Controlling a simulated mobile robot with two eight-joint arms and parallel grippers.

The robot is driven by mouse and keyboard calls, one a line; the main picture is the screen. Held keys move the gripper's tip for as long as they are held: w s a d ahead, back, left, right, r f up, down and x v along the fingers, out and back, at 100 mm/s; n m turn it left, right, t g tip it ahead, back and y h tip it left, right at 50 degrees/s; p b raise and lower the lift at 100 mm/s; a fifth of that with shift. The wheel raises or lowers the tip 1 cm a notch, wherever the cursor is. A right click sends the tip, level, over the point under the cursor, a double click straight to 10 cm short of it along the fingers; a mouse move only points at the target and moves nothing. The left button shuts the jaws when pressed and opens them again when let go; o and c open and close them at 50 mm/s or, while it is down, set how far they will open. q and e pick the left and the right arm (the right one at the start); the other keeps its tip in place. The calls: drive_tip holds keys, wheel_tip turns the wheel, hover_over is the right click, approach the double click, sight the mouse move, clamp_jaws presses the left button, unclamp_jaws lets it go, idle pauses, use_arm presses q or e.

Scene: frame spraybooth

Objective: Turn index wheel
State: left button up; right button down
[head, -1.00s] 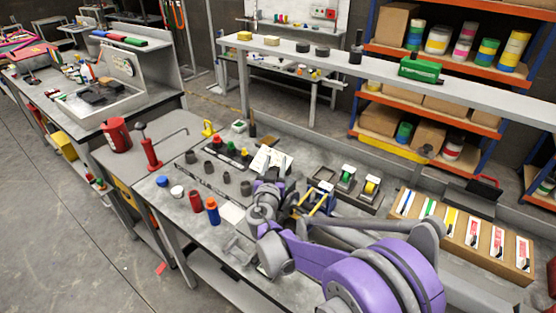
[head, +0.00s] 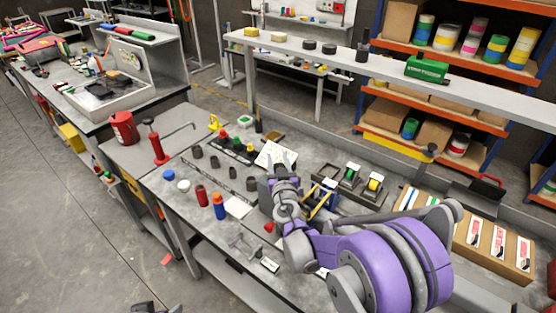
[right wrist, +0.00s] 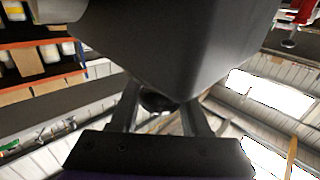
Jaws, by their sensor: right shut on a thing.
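My right gripper (head: 283,168) reaches over the grey bench from the lower right in the head view, next to a pale sheet or plate (head: 268,153). In the right wrist view the two fingers of my right gripper (right wrist: 160,108) are shut on a dark rounded part, which I take to be the index wheel (right wrist: 157,101). Only a little of it shows below a large dark block (right wrist: 170,40). In the head view the gripper and arm hide the wheel. A small grey part at the bottom edge may be my left gripper (head: 157,308); its jaws cannot be made out.
A cardboard box of labelled cards (head: 498,252) lies further right.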

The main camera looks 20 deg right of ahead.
drive_tip(key=shift+c, duration=1.9)
unclamp_jaws()
drive_tip(key=s+a, duration=0.1)
drive_tip(key=s, duration=0.9)
drive_tip(key=shift+s+a, duration=0.15)
drive_tip(key=shift+s, duration=0.2)
drive_tip(key=shift+s+f, duration=0.1)
